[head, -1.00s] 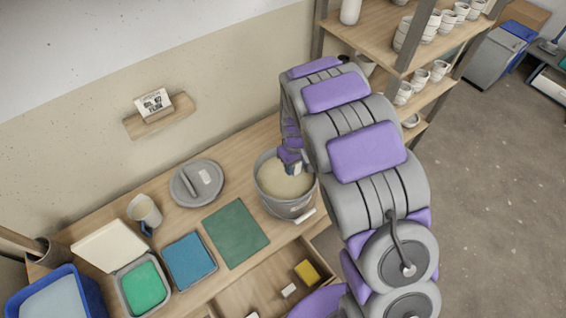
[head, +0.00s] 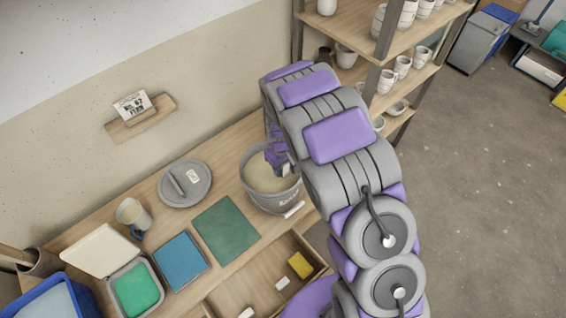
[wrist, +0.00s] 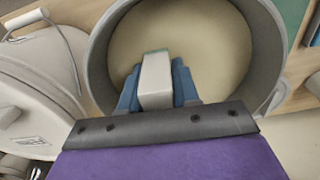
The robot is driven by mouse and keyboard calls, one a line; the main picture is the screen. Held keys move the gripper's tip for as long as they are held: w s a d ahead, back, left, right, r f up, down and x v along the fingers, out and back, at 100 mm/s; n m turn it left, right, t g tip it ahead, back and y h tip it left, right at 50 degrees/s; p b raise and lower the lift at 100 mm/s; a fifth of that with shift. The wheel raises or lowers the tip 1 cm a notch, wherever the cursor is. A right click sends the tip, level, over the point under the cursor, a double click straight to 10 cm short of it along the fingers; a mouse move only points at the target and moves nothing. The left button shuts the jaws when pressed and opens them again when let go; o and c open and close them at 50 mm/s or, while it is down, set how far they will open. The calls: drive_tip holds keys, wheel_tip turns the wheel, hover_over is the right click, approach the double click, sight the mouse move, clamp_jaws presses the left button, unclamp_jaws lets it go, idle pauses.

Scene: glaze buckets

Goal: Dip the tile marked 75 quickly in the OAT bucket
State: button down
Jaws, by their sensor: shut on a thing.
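My gripper (wrist: 158,85) is shut on a pale tile (wrist: 156,75), held between its blue fingers. The tile has a greenish far edge; no number on it can be read. It is over the open mouth of a grey bucket (wrist: 265,60) of cream glaze (wrist: 205,35). In the head view the bucket (head: 272,202) stands on the bench, and my gripper (head: 279,165) is at its mouth. The lettering on its side is too small to read. I cannot tell whether the tile touches the glaze.
A lidded bucket (wrist: 45,75) stands beside the open one. Shelves of pots (head: 385,48) stand behind.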

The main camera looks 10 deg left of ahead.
drive_tip(key=shift+a+f, duration=0.4)
drive_tip(key=shift+f, duration=0.35)
drive_tip(key=shift+d+f, duration=0.25)
drive_tip(key=shift+d, duration=0.05)
drive_tip(key=shift+f, duration=0.35)
drive_tip(key=shift+a+f, duration=0.65)
drive_tip(key=shift+a, duration=0.15)
wheel_tip(320, 180, up, 4)
drive_tip(key=shift+f+p, duration=0.2)
drive_tip(key=shift+p, duration=1)
drive_tip(key=shift+d+r, duration=0.3)
drive_tip(key=shift+r, duration=0.1)
